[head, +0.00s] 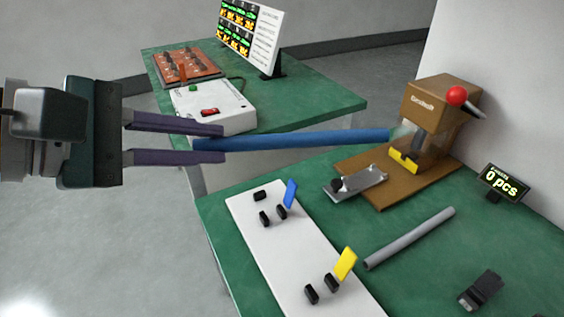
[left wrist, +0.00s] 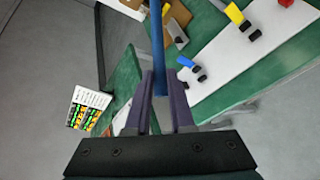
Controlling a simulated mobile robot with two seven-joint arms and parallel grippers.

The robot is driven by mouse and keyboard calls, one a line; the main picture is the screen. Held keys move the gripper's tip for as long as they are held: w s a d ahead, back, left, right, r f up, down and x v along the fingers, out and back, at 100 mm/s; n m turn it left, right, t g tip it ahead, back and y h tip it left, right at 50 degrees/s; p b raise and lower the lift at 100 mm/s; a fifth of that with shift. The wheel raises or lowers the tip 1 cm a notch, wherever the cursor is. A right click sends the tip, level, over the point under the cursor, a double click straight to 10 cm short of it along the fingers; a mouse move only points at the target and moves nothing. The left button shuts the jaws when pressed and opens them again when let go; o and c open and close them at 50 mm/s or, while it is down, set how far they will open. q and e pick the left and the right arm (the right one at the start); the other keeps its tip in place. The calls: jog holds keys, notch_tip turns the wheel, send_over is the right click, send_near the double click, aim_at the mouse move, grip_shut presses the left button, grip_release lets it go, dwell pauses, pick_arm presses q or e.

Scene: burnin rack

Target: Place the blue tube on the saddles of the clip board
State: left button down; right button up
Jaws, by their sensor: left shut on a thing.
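The blue tube (head: 300,139) is long and thin and lies almost level in the head view. My left gripper (head: 208,143) is shut on its left end, and the tube reaches right toward the brown press. In the left wrist view the tube (left wrist: 158,45) runs out ahead from between the fingers (left wrist: 160,92). The clip board (head: 262,230) is a white board on the green table, with black saddles (head: 281,212) beside a blue tag and more saddles (head: 331,283) beside a yellow tag. The tube is above and apart from the board. My right gripper is not in view.
A grey tube (head: 410,238) lies right of the board. A brown press (head: 432,110) with a red knob stands at the back, near a small counter display (head: 503,183). A white box (head: 215,108) sits on the rear table. A black block (head: 481,290) lies front right.

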pick_arm(q)
notch_tip(320, 180, down, 15)
jog(key=b, duration=0.6)
jog(key=shift+f, duration=0.2)
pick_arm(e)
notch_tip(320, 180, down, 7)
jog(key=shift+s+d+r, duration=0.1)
pick_arm(q)
jog(key=shift+f+b, duration=1.3)
jog(key=shift+f, duration=0.8)
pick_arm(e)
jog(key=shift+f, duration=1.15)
pick_arm(q)
jog(key=shift+f, duration=0.1)
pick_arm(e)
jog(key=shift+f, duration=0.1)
pick_arm(q)
jog(key=c, duration=1.2)
grip_release()
jog(key=shift+f, duration=0.1)
jog(key=shift+c, duration=0.2)
jog(key=shift+o, duration=0.9)
